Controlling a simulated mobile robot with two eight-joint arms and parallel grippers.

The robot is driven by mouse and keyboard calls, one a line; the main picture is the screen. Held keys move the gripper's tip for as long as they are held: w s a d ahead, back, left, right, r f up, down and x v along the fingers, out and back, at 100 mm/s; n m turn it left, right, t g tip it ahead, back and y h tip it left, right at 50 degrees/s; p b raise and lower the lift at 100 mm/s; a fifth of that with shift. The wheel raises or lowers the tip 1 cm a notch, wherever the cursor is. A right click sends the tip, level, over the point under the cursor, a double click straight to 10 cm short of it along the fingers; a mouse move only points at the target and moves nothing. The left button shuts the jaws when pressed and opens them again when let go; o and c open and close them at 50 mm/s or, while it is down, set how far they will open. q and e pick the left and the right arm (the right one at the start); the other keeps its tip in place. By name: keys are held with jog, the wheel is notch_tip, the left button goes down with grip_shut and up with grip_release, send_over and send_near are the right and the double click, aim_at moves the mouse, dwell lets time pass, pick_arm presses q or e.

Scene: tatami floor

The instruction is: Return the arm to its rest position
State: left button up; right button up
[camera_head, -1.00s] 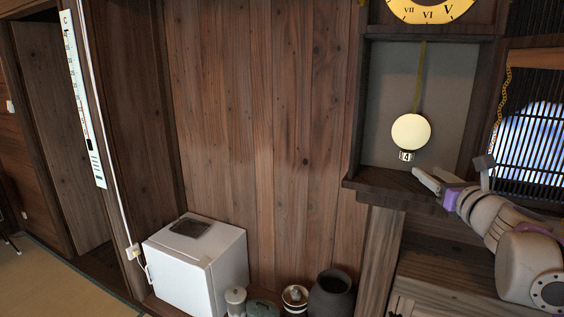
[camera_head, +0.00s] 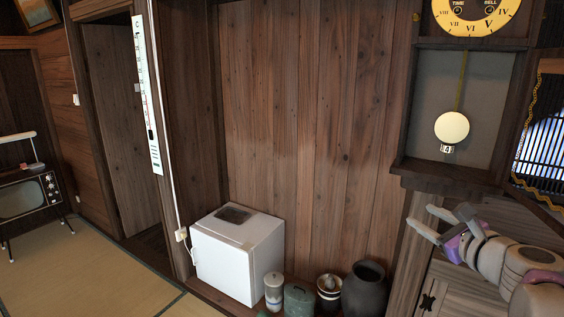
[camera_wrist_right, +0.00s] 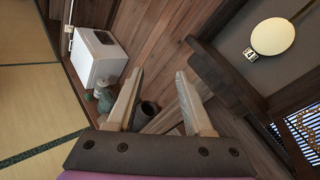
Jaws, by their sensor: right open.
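My right gripper (camera_head: 426,222) is open and empty at the lower right of the head view. It is in the air in front of the dark wooden cabinet, just below the clock's pendulum case. In the right wrist view my right gripper (camera_wrist_right: 160,88) shows two separate fingers with nothing between them. My left gripper is not in the head view.
A pendulum clock (camera_head: 476,25) hangs above a ledge (camera_head: 445,180) close to my right gripper. A white fridge (camera_head: 238,255), jars (camera_head: 329,293) and a dark pot (camera_head: 365,290) stand along the wall. An old television (camera_head: 22,197) is at left. The tatami (camera_head: 90,275) is clear.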

jog(key=s+a+f+n+g+y, duration=0.1)
jog(key=s+a+f+n+g, duration=0.1)
jog(key=s+a+f+n, duration=0.3)
jog(key=s+a+f+n+g, duration=0.2)
jog(key=a+f+n, duration=0.25)
jog(key=f, duration=0.25)
jog(key=s+a+f+n+g+y, duration=0.1)
jog(key=s+a+f+n+g, duration=0.2)
jog(key=f+n, duration=0.35)
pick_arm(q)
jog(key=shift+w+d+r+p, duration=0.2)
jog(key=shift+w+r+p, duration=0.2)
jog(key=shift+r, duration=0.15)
pick_arm(e)
jog(key=s+f+n+g+h, duration=0.3)
jog(key=s+f+n, duration=0.9)
jog(key=s+f, duration=0.4)
jog(key=shift+d+f+n+h, duration=0.25)
jog(key=shift+f+n+h, duration=0.2)
jog(key=shift+h, duration=0.35)
